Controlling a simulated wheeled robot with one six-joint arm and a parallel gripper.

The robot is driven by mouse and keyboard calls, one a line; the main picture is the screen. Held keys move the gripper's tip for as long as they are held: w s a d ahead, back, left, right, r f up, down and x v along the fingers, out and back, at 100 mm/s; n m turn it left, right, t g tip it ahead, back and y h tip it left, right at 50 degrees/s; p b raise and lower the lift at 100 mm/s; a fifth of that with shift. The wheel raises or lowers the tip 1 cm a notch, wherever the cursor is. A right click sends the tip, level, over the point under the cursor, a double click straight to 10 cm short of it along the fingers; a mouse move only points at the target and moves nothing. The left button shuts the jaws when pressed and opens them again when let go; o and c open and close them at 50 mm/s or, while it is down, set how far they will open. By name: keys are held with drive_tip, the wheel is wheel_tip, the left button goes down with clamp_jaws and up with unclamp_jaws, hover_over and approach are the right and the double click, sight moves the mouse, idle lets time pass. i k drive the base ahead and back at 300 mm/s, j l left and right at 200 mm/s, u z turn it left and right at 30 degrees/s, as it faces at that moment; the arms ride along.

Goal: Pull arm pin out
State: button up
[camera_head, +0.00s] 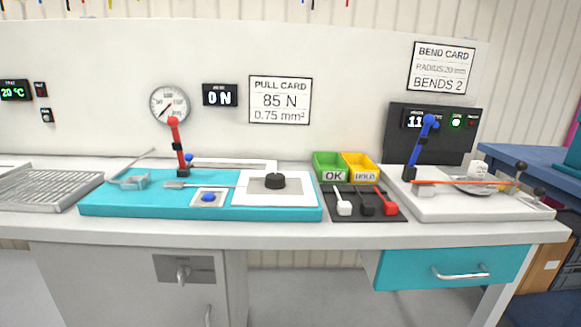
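No part of my gripper shows. A turquoise bench fixture (130,211) on the left carries an upright red lever (175,140) with a red ball top. A small blue knob (189,157) sits just right of the lever. Another blue knob (208,197) is on a pale square plate at the fixture's front. I cannot tell which of these is the arm pin.
A black knob (275,181) sits on a white plate. Between the fixtures are green (331,175) and yellow (361,175) bins and a dark tray (355,213) with white, black and red pieces. A metal rack (38,188) is left. The bench's front strip is clear.

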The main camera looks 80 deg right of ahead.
sight(539, 191)
drive_tip(key=z, duration=3.75)
